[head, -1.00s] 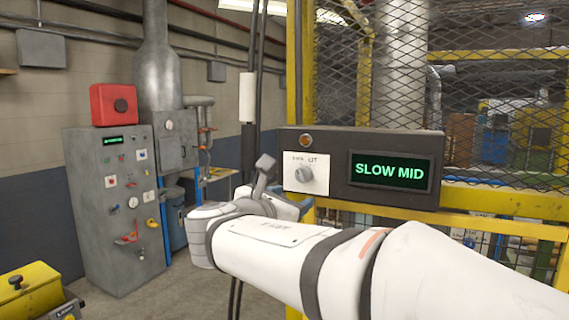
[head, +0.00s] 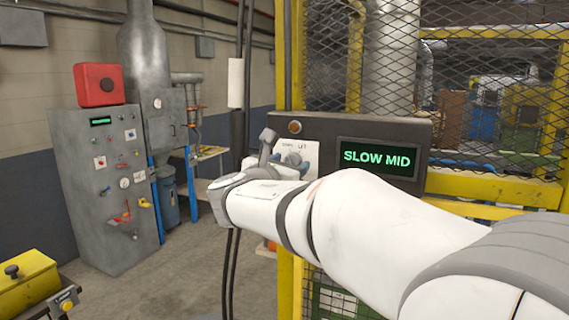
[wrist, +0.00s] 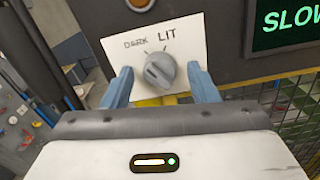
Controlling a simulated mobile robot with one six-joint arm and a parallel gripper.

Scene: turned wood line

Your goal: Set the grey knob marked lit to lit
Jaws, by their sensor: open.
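The grey knob (wrist: 160,70) sits on a white plate (wrist: 112,47) on the dark control box. The plate reads LIT at the right and a worn word, likely DARK, at the left. The knob carries a dark slot on its face; I cannot tell surely which word it points to. My gripper (wrist: 159,80) is open, with one blue finger on each side of the knob and visible gaps between. How deep the fingertips reach is unclear. In the head view the knob (head: 292,158) is partly hidden by my gripper.
A green display (head: 377,159) on the same box reads SLOW MID. An amber lamp (head: 295,127) sits above the plate. Yellow framing and wire mesh (head: 480,100) stand behind. A grey cabinet (head: 100,190) with a red box (head: 98,85) is at the left. A yellow case (head: 25,280) is lower left.

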